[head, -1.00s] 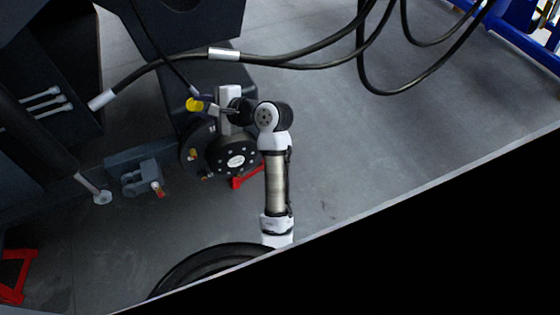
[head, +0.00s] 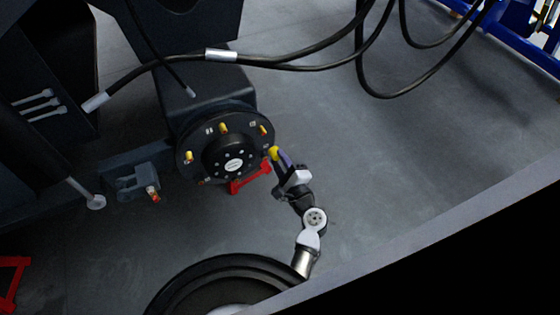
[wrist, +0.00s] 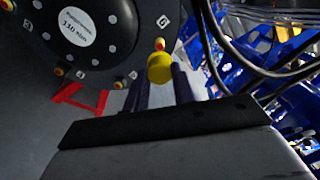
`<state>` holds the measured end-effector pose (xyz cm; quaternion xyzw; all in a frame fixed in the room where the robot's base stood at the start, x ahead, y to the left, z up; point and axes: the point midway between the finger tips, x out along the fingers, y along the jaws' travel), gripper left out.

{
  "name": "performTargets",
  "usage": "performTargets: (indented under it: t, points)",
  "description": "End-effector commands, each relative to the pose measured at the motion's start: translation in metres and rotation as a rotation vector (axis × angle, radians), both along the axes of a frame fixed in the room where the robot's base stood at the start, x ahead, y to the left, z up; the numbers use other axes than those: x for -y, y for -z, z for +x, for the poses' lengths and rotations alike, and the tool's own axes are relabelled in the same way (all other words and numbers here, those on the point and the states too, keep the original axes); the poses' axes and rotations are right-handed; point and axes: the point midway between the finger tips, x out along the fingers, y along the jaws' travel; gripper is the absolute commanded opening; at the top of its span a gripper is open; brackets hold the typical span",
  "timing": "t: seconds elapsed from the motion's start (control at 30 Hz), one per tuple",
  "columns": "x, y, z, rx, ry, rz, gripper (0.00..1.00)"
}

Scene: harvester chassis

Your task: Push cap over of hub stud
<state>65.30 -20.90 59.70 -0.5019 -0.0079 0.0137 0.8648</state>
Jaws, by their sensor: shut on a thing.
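The round dark hub (head: 210,158) faces me in the head view, with its studs around a raised centre. My gripper (head: 278,158) is at the hub's right edge, shut on a yellow cap (head: 272,153). In the wrist view the cap (wrist: 160,69) sits between the fingertips of my gripper (wrist: 158,78). A hub stud (wrist: 159,44) with a yellow and red tip shows just beyond the cap, close to it in the picture. I cannot tell whether they touch. Other studs carry yellow tips or caps, such as the top one (head: 223,128) and the left one (head: 189,156).
A red stand (head: 250,178) is below the hub. Thick black hoses (head: 300,65) hang above it. A tyre (head: 200,275) lies at the bottom. Grey floor to the right is open up to blue framework (head: 520,35).

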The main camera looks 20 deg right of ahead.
Motion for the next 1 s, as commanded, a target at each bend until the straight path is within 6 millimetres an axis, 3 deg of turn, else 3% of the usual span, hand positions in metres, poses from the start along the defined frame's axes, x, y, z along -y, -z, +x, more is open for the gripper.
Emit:
performTargets:
  t: [0.17, 0.7, 1.0]
  points:
    - [-0.001, -0.001, 0.001, -0.003, -0.001, -0.010, 0.13]
    - [-0.002, -0.001, 0.049, -0.002, -0.001, -0.010, 0.13]
    - [-0.003, -0.001, 0.061, -0.002, -0.001, -0.010, 0.13]
